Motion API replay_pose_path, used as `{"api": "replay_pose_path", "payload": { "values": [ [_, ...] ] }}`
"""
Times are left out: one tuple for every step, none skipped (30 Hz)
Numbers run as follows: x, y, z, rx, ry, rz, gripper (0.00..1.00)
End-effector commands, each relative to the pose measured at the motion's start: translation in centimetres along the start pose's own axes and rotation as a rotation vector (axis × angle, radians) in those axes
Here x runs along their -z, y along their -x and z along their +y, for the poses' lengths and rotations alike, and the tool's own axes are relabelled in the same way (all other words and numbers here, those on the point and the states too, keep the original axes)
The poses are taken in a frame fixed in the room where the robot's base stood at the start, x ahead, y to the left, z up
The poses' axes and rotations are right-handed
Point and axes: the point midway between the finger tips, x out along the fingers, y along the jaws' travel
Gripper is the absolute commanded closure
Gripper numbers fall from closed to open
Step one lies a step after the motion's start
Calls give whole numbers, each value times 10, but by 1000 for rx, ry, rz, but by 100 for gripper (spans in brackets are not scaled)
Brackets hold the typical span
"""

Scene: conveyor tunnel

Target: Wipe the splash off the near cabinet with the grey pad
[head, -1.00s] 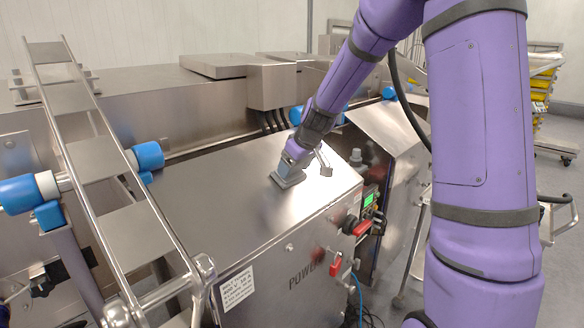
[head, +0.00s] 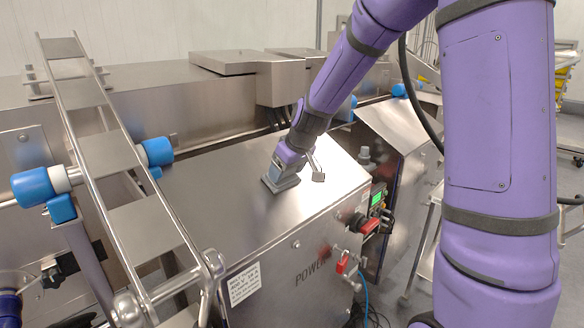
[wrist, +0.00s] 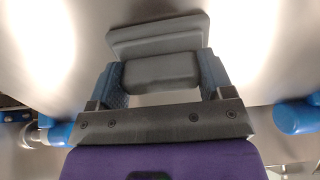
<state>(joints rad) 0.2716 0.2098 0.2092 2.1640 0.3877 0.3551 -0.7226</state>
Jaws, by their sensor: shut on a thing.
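The near cabinet (head: 220,190) is a steel box with a sloped top and a front face lettered POWER. My gripper (head: 284,170) is over the sloped top, shut on the grey pad (head: 281,184). The pad's underside is at or very close to the top surface; contact is not clear. In the wrist view, both blue fingers of my gripper (wrist: 161,80) grip the pad's block-like handle, with the wide pad (wrist: 158,36) beyond it.
A railed conveyor frame (head: 128,185) with blue rollers stands at the left. A second sloped cabinet (head: 398,124) stands behind at the right.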

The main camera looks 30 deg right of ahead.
Motion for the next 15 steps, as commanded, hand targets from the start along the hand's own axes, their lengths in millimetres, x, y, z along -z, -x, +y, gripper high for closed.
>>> {"api": "replay_pose_path", "payload": {
  "values": [
    [0, 0, -4, 0, 2, 0, 55],
    [0, 0, -6, 0, 3, 1, 55],
    [0, 0, -9, -1, 3, 1, 55],
    [0, -1, -10, -1, 2, 1, 55],
    [0, -1, -12, -1, 2, 1, 55],
    [0, -1, -13, -1, 1, 1, 55],
    [0, -1, -14, -1, 1, 1, 55],
    [0, -1, -14, -1, 1, 1, 55],
    [0, -1, -15, 0, 1, 1, 55],
    [0, -1, -16, 0, 1, 1, 55],
    [0, -1, -17, 0, 1, 1, 55],
    [0, -1, -19, 0, 2, 0, 55],
    [0, -1, -21, 0, 2, 0, 55],
    [0, -1, -23, 1, 1, 0, 55],
    [0, -1, -27, 1, 2, -1, 55]
  ]
}}
